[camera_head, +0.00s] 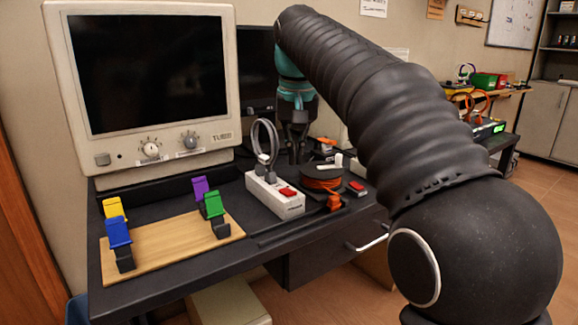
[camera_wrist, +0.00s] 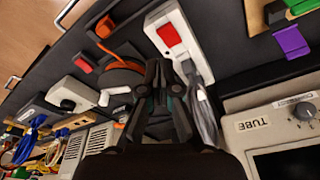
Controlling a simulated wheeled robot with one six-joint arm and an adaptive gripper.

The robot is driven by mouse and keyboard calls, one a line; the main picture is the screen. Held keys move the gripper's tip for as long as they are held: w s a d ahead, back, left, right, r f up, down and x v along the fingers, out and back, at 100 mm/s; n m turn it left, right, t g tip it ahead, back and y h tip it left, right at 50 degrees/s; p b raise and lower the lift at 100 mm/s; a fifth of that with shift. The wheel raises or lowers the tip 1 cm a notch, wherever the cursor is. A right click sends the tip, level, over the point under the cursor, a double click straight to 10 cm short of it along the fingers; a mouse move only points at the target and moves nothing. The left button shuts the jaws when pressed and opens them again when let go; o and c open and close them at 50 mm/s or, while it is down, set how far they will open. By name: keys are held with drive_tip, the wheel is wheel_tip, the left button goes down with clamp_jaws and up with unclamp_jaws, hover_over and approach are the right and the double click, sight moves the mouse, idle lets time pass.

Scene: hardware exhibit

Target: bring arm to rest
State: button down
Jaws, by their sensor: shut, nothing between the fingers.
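My arm reaches from the right of the head view over the desk. My gripper (camera_head: 294,150) points down above the back of the desk, behind the white power strip (camera_head: 274,194) and left of the orange cable reel (camera_head: 322,180). In the wrist view my gripper (camera_wrist: 160,75) is shut and empty, its fingertips together. Beyond the fingers, the power strip (camera_wrist: 190,45) with its red switch and the cable reel (camera_wrist: 124,78) show. I cannot tell whether the fingers touch anything.
A big monitor (camera_head: 150,165) stands on the left of the desk (camera_head: 180,285). A wooden board (camera_head: 170,250) with several coloured clamps lies before it. A grey cable loop (camera_head: 265,135) rises from the power strip, close to my gripper. Floor (camera_head: 545,200) is open at right.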

drive_tip(key=s+d+f+t, duration=0.1)
drive_tip(key=s+d+f, duration=0.6)
drive_tip(key=s+f, duration=0.4)
drive_tip(key=s+d+f+t, duration=0.2)
drive_tip(key=s+d+f, duration=0.5)
drive_tip(key=s+f, duration=0.4)
drive_tip(key=s, duration=0.4)
drive_tip(key=shift+s+d+f+m+t, duration=0.2)
drive_tip(key=shift+d+m+t, duration=0.1)
drive_tip(key=shift+m, duration=0.1)
